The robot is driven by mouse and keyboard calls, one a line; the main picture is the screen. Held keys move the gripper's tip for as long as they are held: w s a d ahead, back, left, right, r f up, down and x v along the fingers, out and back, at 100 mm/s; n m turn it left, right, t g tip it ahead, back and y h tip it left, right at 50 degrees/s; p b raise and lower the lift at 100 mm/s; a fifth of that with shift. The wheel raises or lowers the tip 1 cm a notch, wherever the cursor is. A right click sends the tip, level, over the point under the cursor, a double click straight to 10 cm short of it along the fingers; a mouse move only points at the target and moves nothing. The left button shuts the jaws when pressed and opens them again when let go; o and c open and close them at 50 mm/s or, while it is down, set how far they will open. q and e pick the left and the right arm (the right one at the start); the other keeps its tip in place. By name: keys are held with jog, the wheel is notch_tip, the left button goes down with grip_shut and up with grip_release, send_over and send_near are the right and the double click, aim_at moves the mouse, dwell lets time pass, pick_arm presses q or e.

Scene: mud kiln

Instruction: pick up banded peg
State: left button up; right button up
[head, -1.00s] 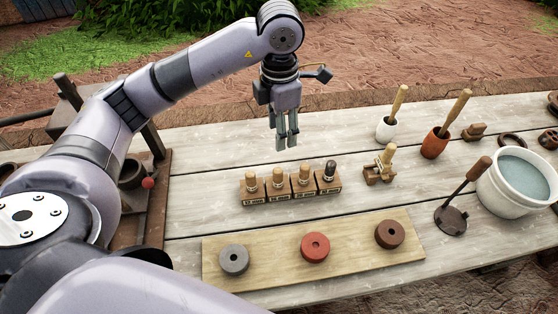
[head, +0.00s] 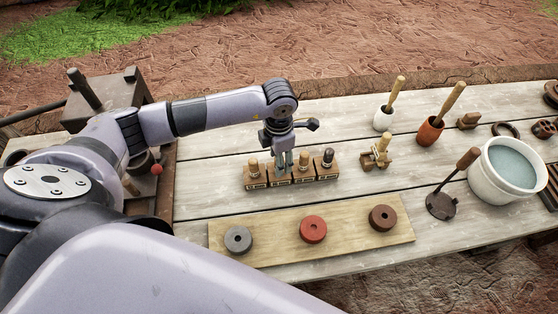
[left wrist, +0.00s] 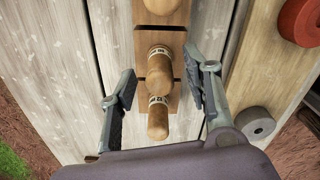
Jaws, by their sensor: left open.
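Several wooden pegs stand in a row of small labelled wooden blocks (head: 264,182) on the table. In the left wrist view two pegs show a pale band with dark marks: the lower peg (left wrist: 158,122) and the middle peg (left wrist: 160,70). I cannot tell which one the task calls the banded peg. The leftmost peg (head: 253,167) stands clear of the fingers in the head view. My left gripper (head: 284,163) is open over the second peg, with its fingers (left wrist: 160,75) on either side and a gap to each. It partly hides that peg in the head view. My right gripper is not in view.
A pale board (head: 345,237) with grey (head: 238,240), red (head: 313,229) and brown (head: 383,218) rings lies in front. A wooden stand (head: 376,157), cups with pestles (head: 430,131) and a water bucket (head: 507,172) stand to the right. A dark stamp (head: 442,205) stands near the bucket.

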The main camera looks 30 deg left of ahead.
pick_arm(q)
jog(key=shift+f, duration=0.95)
grip_shut()
